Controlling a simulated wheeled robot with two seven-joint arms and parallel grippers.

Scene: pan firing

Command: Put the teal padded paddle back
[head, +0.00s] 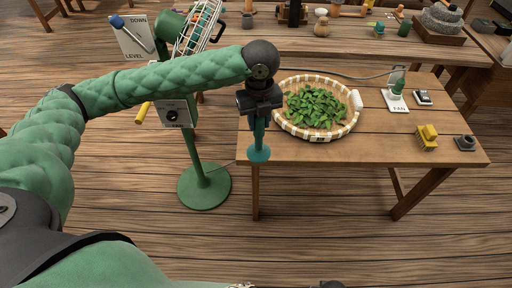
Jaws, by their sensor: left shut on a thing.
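My left gripper (259,106) reaches in from the left and points down near the table's left end. It is shut on the teal padded paddle (259,153), which hangs below it with its round pad lowest. The pad shows at the table's near left corner; whether it touches the table I cannot tell. The upper part of the paddle's handle is hidden in the jaws. My right gripper is not in view.
A green stand (204,188) is at left. The table's front middle is clear.

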